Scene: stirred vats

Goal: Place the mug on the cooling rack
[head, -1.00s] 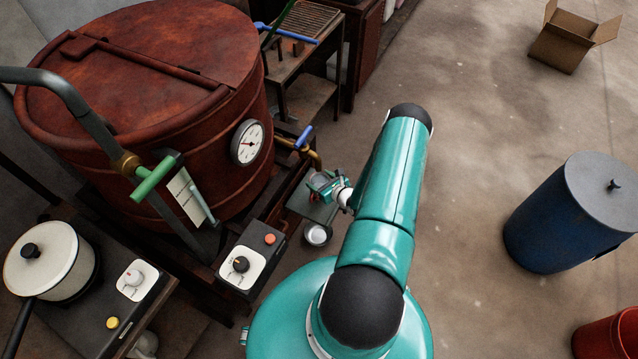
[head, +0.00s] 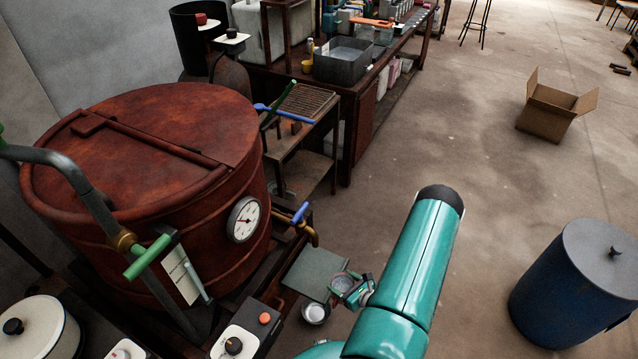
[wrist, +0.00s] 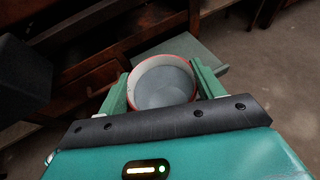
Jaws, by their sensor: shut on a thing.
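The mug (wrist: 163,84) is pale inside with a red rim. In the wrist view it sits between the two green fingers of my gripper (wrist: 160,92), which is shut on it. In the head view the mug (head: 343,283) and my gripper (head: 350,288) are small, near the right edge of a grey-green platform. The ribbed rack (head: 308,101), which looks like the cooling rack, lies on a small table behind the vat's right side, well away from my gripper. The mug's handle cannot be made out.
A large rusty vat (head: 145,150) with a gauge stands at left. A small metal bowl (head: 315,313) sits by the platform (head: 312,268). A blue drum (head: 565,290) and open cardboard box (head: 548,115) stand right; floor between is clear.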

